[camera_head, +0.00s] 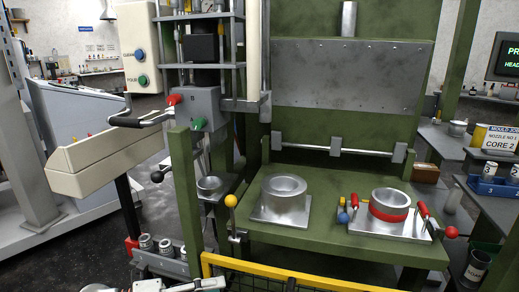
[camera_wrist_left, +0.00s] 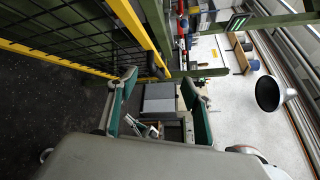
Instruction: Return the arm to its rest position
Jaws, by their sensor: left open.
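My left gripper (camera_wrist_left: 160,88) shows in the left wrist view, its two green-padded fingers spread apart with nothing held between them. It hangs beside a yellow rail (camera_wrist_left: 130,20) with black mesh, over dark floor. My right gripper is in neither view. In the head view, a metal ring mould (camera_head: 283,187) stands on a square plate on the green machine's table. A second ring with a red band (camera_head: 390,206) stands on a plate to its right, between red-handled clamps.
A yellow rail (camera_head: 290,277) runs along the machine's front. A green post (camera_head: 186,195) and a metal cup (camera_head: 210,187) stand left of the table. A control box (camera_head: 138,47) with blue and green buttons is at upper left. Side benches (camera_head: 440,141) with cans stand at right.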

